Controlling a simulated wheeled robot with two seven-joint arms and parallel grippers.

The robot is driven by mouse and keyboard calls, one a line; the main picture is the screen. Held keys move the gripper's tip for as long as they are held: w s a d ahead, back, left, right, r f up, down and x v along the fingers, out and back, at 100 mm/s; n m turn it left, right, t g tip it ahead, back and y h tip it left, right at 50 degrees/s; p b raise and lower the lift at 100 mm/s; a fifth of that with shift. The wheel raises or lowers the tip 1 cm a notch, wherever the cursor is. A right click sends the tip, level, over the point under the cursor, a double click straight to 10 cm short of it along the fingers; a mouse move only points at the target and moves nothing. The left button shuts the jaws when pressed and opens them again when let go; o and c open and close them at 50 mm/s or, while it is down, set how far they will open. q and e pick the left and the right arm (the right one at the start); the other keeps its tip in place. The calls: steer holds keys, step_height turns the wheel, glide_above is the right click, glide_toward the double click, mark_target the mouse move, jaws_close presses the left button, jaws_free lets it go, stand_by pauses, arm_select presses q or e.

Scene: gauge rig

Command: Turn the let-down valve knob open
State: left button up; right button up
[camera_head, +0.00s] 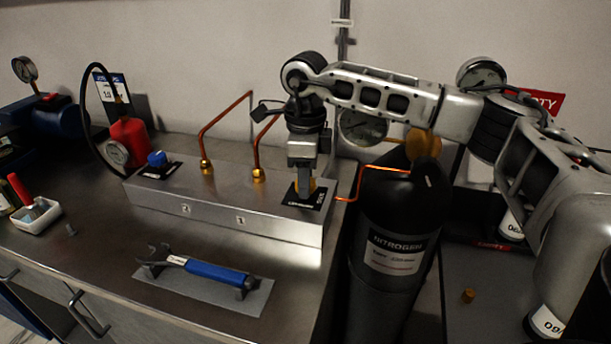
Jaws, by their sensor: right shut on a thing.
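A long metal manifold block (225,210) lies on the bench. My right gripper (304,184) points straight down at its right end, shut on a knob there. A blue knob (157,158) stands on another black plate at the block's left end, clear of the gripper. My left gripper is not in view.
Copper tubes (222,119) rise from the block left of my gripper. A black nitrogen cylinder (396,230) stands close on the right. A blue-handled wrench (215,273) lies on a grey mat in front. A red bottle (130,134) and hose stand at left.

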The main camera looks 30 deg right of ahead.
steer(key=o, duration=1)
step_height(320, 180, up, 16)
stand_by(0.5)
